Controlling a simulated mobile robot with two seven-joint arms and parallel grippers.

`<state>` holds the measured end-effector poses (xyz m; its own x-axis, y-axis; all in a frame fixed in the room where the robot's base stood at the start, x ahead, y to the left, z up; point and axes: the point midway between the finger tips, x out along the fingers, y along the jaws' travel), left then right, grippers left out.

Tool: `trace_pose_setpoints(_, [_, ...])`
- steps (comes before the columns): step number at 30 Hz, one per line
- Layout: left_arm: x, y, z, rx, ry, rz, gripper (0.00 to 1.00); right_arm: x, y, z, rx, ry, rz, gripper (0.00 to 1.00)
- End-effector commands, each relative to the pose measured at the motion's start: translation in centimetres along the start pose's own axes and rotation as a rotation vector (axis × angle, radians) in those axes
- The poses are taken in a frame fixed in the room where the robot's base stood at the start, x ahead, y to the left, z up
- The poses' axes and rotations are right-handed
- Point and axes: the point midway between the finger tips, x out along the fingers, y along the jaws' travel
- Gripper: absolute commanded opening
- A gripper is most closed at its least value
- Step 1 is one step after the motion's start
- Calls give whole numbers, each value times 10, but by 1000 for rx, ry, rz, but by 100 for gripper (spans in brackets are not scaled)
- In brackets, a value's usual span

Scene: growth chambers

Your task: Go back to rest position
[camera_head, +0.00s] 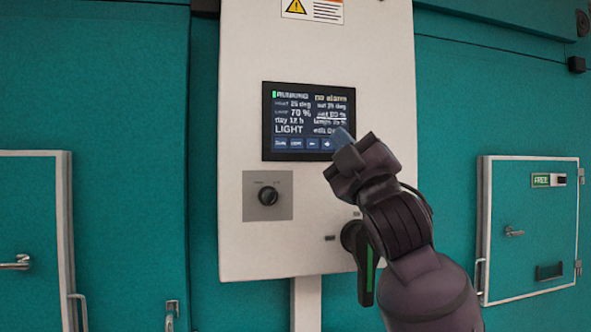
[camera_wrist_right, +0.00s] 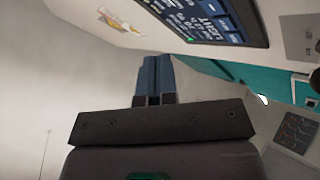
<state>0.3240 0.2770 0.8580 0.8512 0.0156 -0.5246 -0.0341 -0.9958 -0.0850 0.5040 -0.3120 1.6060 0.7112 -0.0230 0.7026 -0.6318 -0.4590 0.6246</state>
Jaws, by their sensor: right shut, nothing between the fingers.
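My right gripper (camera_head: 343,138) is raised in front of the white control panel, its fingertips over the lower right part of the dark screen (camera_head: 308,120). In the right wrist view its two blue fingers (camera_wrist_right: 155,78) are together with nothing between them. The screen also shows at the top of that view (camera_wrist_right: 222,18), apart from the fingers in the picture. I cannot tell in the head view whether the fingertips touch the screen. My left gripper is not in view.
The white panel (camera_head: 235,180) stands on a post and carries a black knob (camera_head: 267,196) and a dark handle with a green stripe (camera_head: 368,275). Teal chambers stand behind, with a small door at left (camera_head: 30,220) and one at right marked FREE (camera_head: 530,215).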

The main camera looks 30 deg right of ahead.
Motion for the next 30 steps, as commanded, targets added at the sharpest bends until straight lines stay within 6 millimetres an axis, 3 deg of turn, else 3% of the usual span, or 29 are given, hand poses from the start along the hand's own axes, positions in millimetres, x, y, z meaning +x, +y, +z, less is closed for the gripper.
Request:
trace_pose_setpoints(7, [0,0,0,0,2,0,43,0,0,0,0,0,0,0])
trace_pose_setpoints(11, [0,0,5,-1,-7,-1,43,-15,-32,19,31,-60,-75,0])
trace_pose_setpoints(14, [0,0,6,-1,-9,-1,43,-38,-69,42,74,-141,-168,0])
trace_pose_setpoints(21, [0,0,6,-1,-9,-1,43,-127,-163,99,197,-401,-418,0])
trace_pose_setpoints(26, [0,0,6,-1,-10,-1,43,-202,-212,128,273,-594,-568,0])
trace_pose_setpoints(30, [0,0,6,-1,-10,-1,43,-274,-244,145,338,-773,-685,0])
